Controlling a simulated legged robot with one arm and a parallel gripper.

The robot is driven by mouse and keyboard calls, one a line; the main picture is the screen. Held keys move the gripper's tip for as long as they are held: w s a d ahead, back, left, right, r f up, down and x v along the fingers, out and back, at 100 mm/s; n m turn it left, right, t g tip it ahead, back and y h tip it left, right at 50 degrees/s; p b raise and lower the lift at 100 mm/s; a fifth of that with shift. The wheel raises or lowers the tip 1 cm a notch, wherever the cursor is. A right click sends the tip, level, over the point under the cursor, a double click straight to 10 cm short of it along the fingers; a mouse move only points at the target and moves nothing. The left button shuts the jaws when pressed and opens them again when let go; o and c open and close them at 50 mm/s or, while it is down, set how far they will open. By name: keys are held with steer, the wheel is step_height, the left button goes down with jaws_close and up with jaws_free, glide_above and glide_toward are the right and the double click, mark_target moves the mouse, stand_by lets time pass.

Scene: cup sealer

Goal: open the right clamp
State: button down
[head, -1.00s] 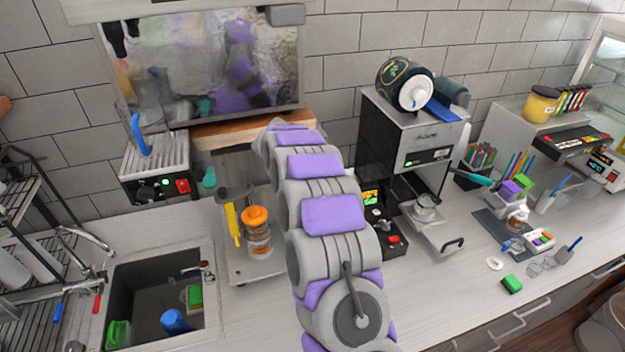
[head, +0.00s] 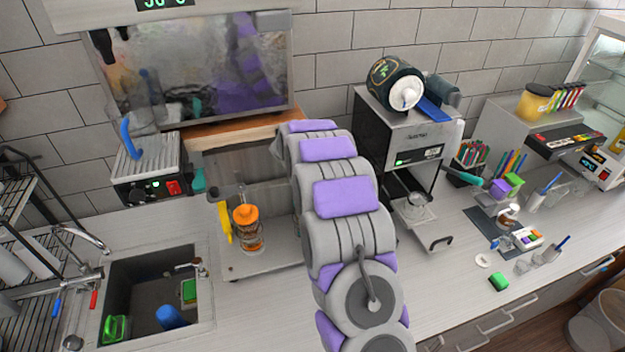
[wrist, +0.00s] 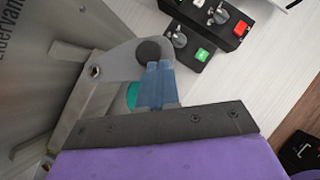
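In the wrist view, my gripper (wrist: 158,68) shows as two narrow blue-grey fingers side by side in front of a dark bar and purple pad. They look shut, with nothing visible between them. Their tips are just below a round black knob (wrist: 149,51) on a grey bracket, which appears to be part of the right clamp; I cannot tell if they touch it. A bolted metal arm (wrist: 95,70) runs down from the bracket. A teal round part (wrist: 132,95) is partly hidden behind the fingers. In the head view, my arm hides the gripper and clamp.
A metal panel (wrist: 40,60) with lettering is at the left of the wrist view. Control boxes with red and green buttons (wrist: 202,55) sit at its top. In the head view, an orange-lidded jar (head: 248,230) stands left of my arm, and a coffee machine (head: 405,140) stands right.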

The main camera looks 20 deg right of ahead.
steer(key=d+n, duration=0.1)
steer(key=w+d+n+t+y, duration=0.1)
steer(key=shift+d+f, duration=0.1)
steer(key=shift+d, duration=0.2)
steer(key=shift+w+d+n, duration=0.3)
steer(key=shift+w+d, duration=0.85)
steer(key=shift+w, duration=0.15)
